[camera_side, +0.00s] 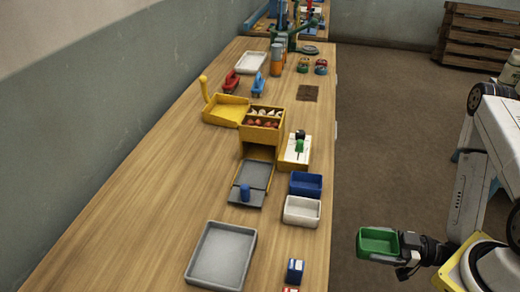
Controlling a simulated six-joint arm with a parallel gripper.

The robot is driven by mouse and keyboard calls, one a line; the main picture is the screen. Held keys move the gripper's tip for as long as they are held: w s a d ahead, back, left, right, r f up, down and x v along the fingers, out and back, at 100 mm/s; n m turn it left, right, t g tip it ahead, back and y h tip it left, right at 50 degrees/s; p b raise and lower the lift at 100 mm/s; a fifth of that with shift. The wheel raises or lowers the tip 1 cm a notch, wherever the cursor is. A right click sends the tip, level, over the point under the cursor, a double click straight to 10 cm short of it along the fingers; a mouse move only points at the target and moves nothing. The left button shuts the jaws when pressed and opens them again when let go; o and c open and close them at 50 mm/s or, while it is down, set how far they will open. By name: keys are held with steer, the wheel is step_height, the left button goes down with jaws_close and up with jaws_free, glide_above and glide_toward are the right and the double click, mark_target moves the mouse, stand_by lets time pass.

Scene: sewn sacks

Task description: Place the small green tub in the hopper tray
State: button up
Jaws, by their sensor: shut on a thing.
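The small green tub (378,241) is in my gripper (400,246), at the lower right of the side view. The gripper is shut on the tub's right side. The tub is roughly upright, with its open top and empty inside showing. It is over the floor, to the right of the bench edge. The yellow hopper unit (258,151) stands mid-bench, with white and red pieces in its top. A shallow yellow tray (223,110) adjoins its upper left. A grey tray (256,175) extends below it; I cannot tell which is the hopper tray.
A blue tub (305,184) and a white tub (302,211) stand near the bench's right edge. A large grey tray (222,256) lies at the front. Bare wood lies left of these.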

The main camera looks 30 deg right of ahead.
steer(key=w+d+r+m+t+h, duration=0.1)
steer(key=w+d+m+t+h, duration=0.1)
steer(key=w+d+h, duration=0.3)
steer(key=w+d+m+t, duration=0.2)
steer(key=w+d, duration=0.1)
steer(key=w, duration=0.5)
steer(key=w+d+r+m+t+h, duration=0.1)
steer(key=w+d+r+m+h, duration=0.2)
steer(key=w+r, duration=0.7)
steer(key=shift+w+d+r+m+h, duration=0.25)
steer(key=shift+r+m+h, duration=0.75)
steer(key=shift+r+h, duration=1)
steer(key=shift+a+f+h, duration=0.1)
steer(key=shift+f+h, duration=0.3)
steer(key=shift+f, duration=0.05)
